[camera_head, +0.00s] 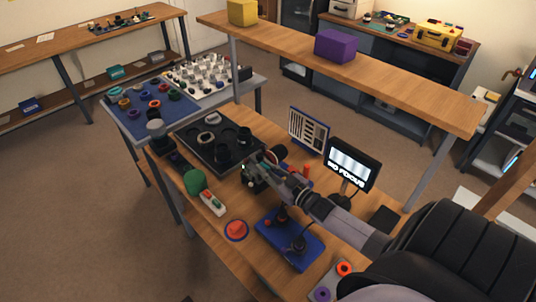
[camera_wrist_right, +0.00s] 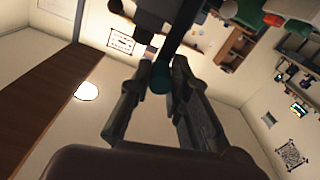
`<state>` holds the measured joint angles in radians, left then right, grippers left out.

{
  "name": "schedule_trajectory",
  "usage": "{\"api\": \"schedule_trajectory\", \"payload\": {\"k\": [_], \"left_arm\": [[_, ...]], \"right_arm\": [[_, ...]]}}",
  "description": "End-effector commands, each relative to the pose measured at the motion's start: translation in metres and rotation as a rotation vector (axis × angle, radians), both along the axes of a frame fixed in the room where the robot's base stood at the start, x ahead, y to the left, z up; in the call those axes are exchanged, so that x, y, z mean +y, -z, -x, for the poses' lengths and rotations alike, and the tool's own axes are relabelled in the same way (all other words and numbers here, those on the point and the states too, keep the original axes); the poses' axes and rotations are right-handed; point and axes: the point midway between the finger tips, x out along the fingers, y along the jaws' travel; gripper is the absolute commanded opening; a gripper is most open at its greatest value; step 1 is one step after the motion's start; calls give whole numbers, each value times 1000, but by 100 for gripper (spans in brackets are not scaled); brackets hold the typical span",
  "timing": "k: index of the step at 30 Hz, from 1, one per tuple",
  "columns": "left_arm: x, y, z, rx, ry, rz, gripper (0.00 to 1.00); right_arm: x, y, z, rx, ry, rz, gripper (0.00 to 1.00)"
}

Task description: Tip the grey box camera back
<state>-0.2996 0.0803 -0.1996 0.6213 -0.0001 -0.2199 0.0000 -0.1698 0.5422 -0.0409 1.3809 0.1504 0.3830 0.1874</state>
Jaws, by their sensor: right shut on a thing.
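My right gripper (camera_head: 262,166) reaches over the workbench (camera_head: 226,190), beside the right end of a black tray (camera_head: 188,141). In the right wrist view its two fingers (camera_wrist_right: 162,68) close on a dark teal rod-like thing (camera_wrist_right: 160,80) with a rounded end. The gripper and forearm cover much of this spot in the head view. I cannot clearly make out a grey box camera; it may be hidden there. My left gripper is not in view.
A "NO FOCUS" screen (camera_head: 351,165) stands right of my forearm, with a chart panel (camera_head: 309,130) behind. A blue stand (camera_head: 289,239), red button (camera_head: 236,230) and green dome (camera_head: 194,181) are in front. A raised shelf (camera_head: 385,84) runs along the back.

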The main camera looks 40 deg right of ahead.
Motion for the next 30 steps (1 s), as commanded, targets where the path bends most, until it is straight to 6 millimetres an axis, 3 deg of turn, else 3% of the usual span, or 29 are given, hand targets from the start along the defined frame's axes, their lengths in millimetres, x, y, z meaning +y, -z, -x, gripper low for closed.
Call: {"api": "schedule_trajectory", "payload": {"k": [21,30], "left_arm": [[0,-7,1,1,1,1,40],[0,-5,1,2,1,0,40]], "right_arm": [[30,2,3,2,-8,-6,0],[50,8,5,-18,-6,214,0]]}}
